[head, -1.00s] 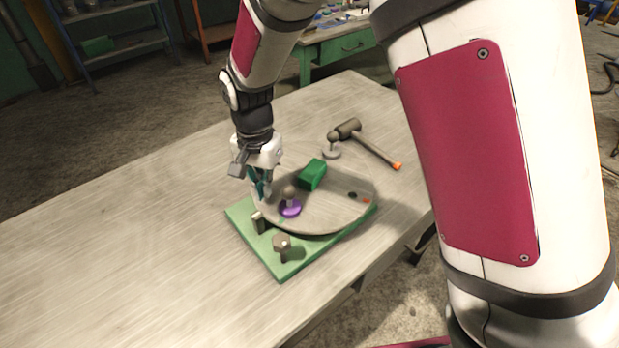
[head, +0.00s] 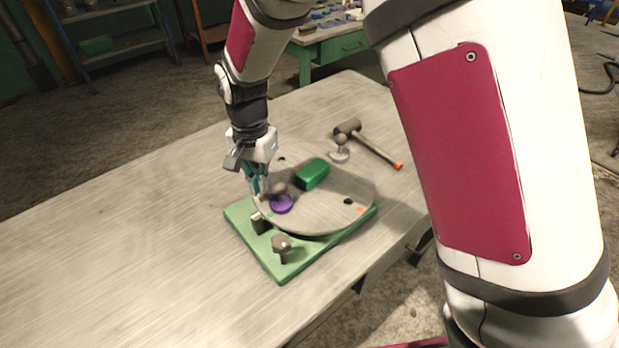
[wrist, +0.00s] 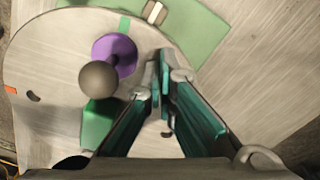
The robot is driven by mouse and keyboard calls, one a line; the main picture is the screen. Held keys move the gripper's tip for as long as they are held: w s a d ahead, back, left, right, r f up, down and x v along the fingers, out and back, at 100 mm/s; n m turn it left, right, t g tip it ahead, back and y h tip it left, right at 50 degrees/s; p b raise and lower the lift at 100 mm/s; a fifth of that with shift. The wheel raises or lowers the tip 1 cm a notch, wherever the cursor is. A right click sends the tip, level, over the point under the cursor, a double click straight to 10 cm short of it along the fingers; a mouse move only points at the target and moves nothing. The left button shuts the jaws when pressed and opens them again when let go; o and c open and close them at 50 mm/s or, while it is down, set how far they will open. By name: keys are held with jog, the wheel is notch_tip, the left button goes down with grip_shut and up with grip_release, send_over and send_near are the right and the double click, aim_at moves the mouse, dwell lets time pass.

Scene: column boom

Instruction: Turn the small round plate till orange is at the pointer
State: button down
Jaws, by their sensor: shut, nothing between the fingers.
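The round grey plate (head: 320,215) lies on a green base (head: 260,256). An orange mark (head: 361,210) is at its right rim and also at the left in the wrist view (wrist: 10,90). A green mark (wrist: 124,25) is on the rim near a small metal block (head: 259,223), apparently the pointer. A purple knob with a grey ball (head: 281,204) and a green block (head: 312,174) stand on the plate. My gripper (head: 258,188) is shut and empty, low over the plate beside the purple knob (wrist: 122,52); I cannot tell if they touch.
A grey bolt-like post (head: 282,246) stands on the base's front corner. A hammer (head: 368,145) lies behind the plate, close to a small grey-white piece (head: 340,150). The table's left side (head: 120,235) is clear.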

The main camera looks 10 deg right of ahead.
jog(key=shift+w, duration=0.1)
jog(key=shift+w+a+b, duration=0.25)
jog(key=shift+w+b, duration=0.15)
jog(key=shift+w, duration=0.4)
jog(key=shift+w+a+b, duration=0.1)
jog(key=shift+w+b, duration=0.25)
jog(key=shift+w, duration=0.5)
jog(key=shift+w+b, duration=0.4)
jog(key=shift+w, duration=0.5)
